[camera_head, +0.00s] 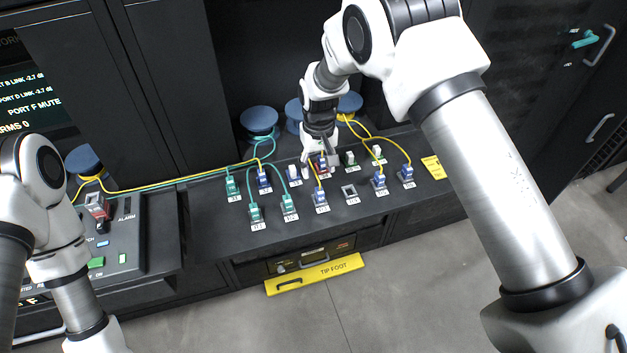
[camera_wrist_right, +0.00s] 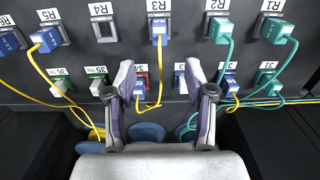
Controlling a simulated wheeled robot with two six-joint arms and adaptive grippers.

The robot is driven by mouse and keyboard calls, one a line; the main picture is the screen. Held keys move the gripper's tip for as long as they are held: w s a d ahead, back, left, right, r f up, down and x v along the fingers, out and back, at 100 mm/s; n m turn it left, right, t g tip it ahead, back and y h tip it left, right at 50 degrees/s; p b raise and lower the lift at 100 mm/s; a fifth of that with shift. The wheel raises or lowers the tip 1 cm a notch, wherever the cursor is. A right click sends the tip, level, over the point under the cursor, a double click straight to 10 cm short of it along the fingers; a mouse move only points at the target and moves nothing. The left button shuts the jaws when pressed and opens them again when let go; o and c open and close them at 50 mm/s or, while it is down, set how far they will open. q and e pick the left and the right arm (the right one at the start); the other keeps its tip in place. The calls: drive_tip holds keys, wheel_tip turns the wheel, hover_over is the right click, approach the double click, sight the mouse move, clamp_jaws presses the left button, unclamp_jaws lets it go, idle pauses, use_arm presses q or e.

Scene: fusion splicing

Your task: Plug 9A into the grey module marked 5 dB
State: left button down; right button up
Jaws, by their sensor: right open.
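My right gripper (camera_head: 318,158) is open over the back row of the sloped panel. In the right wrist view its two fingers (camera_wrist_right: 160,78) stand apart around the area of ports 34 and 33. A blue plug (camera_wrist_right: 141,88) with a yellow cable sits in the red module at 34, close to one finger. The empty grey module (camera_wrist_right: 104,32) at R4 also shows in the head view (camera_head: 350,193). I cannot read 9A on any plug or 5 dB on any module. My left arm is at the left edge of the head view, its gripper out of frame.
Green plugs (camera_wrist_right: 221,30) and blue plugs (camera_wrist_right: 159,28) with teal and yellow cables fill the neighbouring ports. A white module (camera_head: 293,173) stands at 33. Blue cable spools (camera_head: 259,118) stand behind the panel (camera_head: 225,218).

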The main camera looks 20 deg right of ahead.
sight(320, 190)
drive_tip(key=shift+s+r, duration=0.35)
drive_tip(key=shift+s, duration=0.2)
drive_tip(key=shift+s+r, duration=0.3)
drive_tip(key=shift+s, duration=0.45)
drive_tip(key=shift+w+f, duration=0.2)
drive_tip(key=shift+f, duration=0.15)
drive_tip(key=f+b, duration=0.1)
drive_tip(key=w+f+b, duration=0.1)
drive_tip(key=shift+f, duration=0.3)
wheel_tip(320, 190, down, 6)
drive_tip(key=b, duration=0.3)
drive_tip(key=shift+f+b, duration=0.2)
drive_tip(key=shift+b, duration=0.2)
use_arm(q)
drive_tip(key=f, duration=0.2)
drive_tip(key=s+f, duration=0.1)
drive_tip(key=f, duration=0.2)
drive_tip(key=shift+s+f, duration=0.15)
use_arm(e)
drive_tip(key=shift+s+r, duration=0.1)
drive_tip(key=shift+s, duration=0.05)
use_arm(q)
drive_tip(key=shift+r+p, duration=0.25)
drive_tip(key=shift+p, duration=0.05)
